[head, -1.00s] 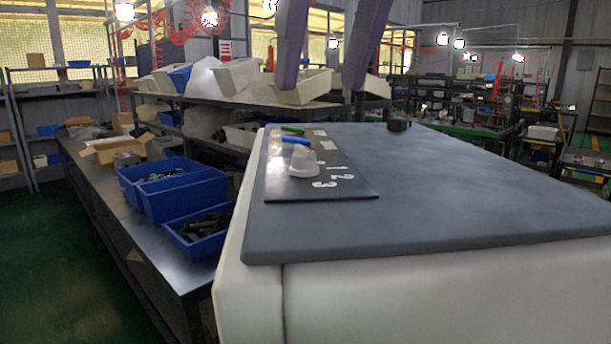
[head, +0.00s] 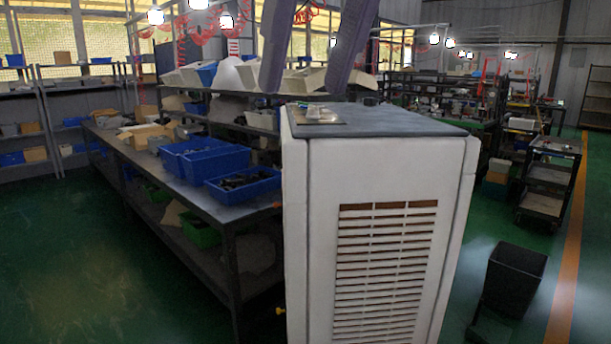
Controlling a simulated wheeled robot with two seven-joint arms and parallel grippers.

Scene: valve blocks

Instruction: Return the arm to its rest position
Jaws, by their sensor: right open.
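My right gripper (head: 303,90) hangs into the top of the head view, its two long grey-purple fingers apart with nothing between them. Its fingertips appear above the cabinet's top in the picture; the distance between them is hard to tell. The white cabinet (head: 310,230) has a dark grey top (head: 400,124). A small control panel (head: 318,117) lies on the left part of that top, seen at a shallow angle, so its handles and knob are too small to make out. My left gripper does not show.
A long metal workbench (head: 190,200) with blue bins (head: 242,188) stands left of the cabinet. A black bin (head: 516,279) is on the floor at the right, with a dark cart (head: 548,180) behind it. Green floor is open at the left and right.

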